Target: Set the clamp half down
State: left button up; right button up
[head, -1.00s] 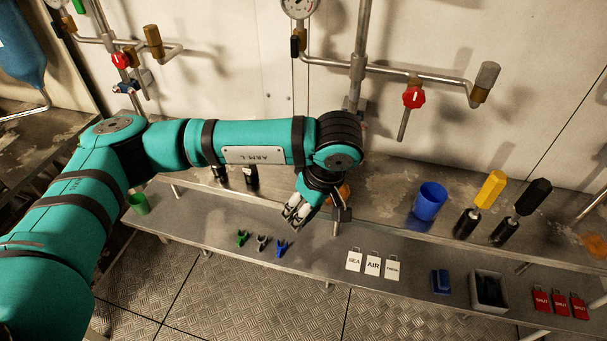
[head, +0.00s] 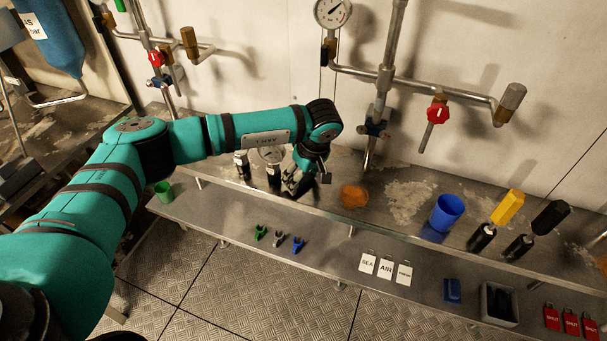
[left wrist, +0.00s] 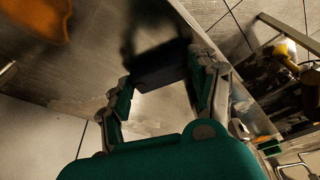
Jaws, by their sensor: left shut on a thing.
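My left gripper (head: 300,186) is over the bench, just left of an orange patch, and looks small and dark in the head view. In the left wrist view, its two fingers (left wrist: 160,88) are shut on a dark block-shaped piece, the clamp half (left wrist: 160,66). The piece sits between the fingertips with its far side in shadow. In the head view, the held piece is hard to tell from the gripper. I cannot tell whether it touches the bench. My right gripper is in neither view.
Dark cylinders (head: 273,173) stand just left of the gripper. The orange patch (head: 354,196) lies to its right, then a blue cup (head: 447,212). Small coloured forks (head: 278,240) and white tags (head: 386,267) lie on the front shelf. Pipes with a red valve (head: 437,110) stand behind.

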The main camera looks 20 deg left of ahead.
pick_arm(q)
jog(key=shift+f, duration=0.3)
jog(key=o, duration=0.9)
jog(key=shift+r, duration=0.3)
jog(key=shift+d+r, duration=0.15)
jog(key=shift+r, duration=0.2)
jog(key=b+v, duration=0.1)
jog(key=v, duration=1)
jog(key=shift+s, duration=0.15)
